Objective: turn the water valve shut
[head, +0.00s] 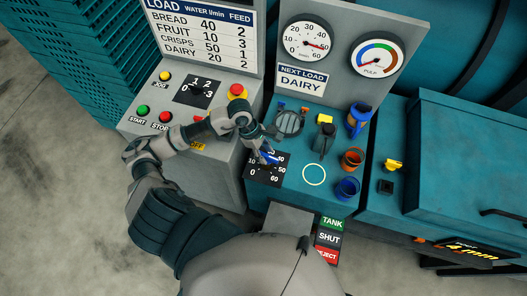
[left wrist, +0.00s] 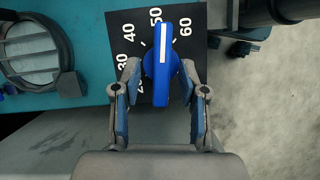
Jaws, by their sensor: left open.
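The water valve is a blue knob (head: 270,157) with a white line, on a black dial plate (head: 254,178) numbered up to 60. In the left wrist view the knob (left wrist: 163,70) has its white line pointing up the picture, between 50 and 60. My left gripper (head: 262,146) is at the knob. In the left wrist view the fingers of my left gripper (left wrist: 160,112) are open on either side of the knob's lower end, with gaps showing. The dial's 0 is hidden in that view. My right gripper is not in view.
A white gauge (head: 306,40) has its red needle near 50. A sign (head: 301,80) reads NEXT LOAD DAIRY; the load board (head: 205,30) lists dairy at 20. A round grille (head: 290,122), a black-and-yellow handle (head: 324,137) and cups (head: 347,188) stand close by on the teal panel.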

